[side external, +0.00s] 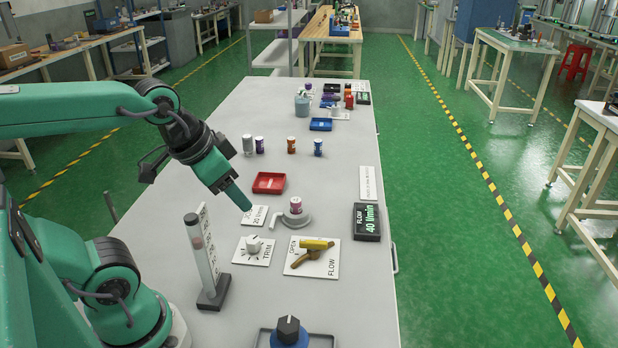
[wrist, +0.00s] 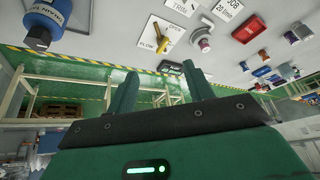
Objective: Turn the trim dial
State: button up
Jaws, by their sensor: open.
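The trim dial (side external: 253,243) is a white knob on a white plate labelled TRIM, on the grey bench in the side external view. My gripper (side external: 243,206) is in the air above and slightly behind the dial, pointing down and to the right, clear of it. In the wrist view my gripper (wrist: 160,85) shows two green fingers standing apart with nothing between them. The upper edge of that view shows only part of a TRIM-labelled plate (wrist: 93,12); I cannot make out the knob there.
A yellow-handled FLOW valve (side external: 312,245) stands right of the dial. A clear upright column (side external: 200,255) stands left. A display (side external: 366,222) reads 40 l/min; a job card (side external: 254,216) reads 20 l/min. A red tray (side external: 268,183) lies behind.

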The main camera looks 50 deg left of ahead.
jog(key=w+m, duration=0.1)
jog(key=m, duration=0.1)
jog(key=m+g, duration=0.5)
jog(key=m, duration=1.3)
send_over(253, 239)
jog(key=shift+f, duration=7)
jog(key=shift+f, duration=0.1)
jog(key=shift+f, duration=3.8)
jog(key=c, duration=1)
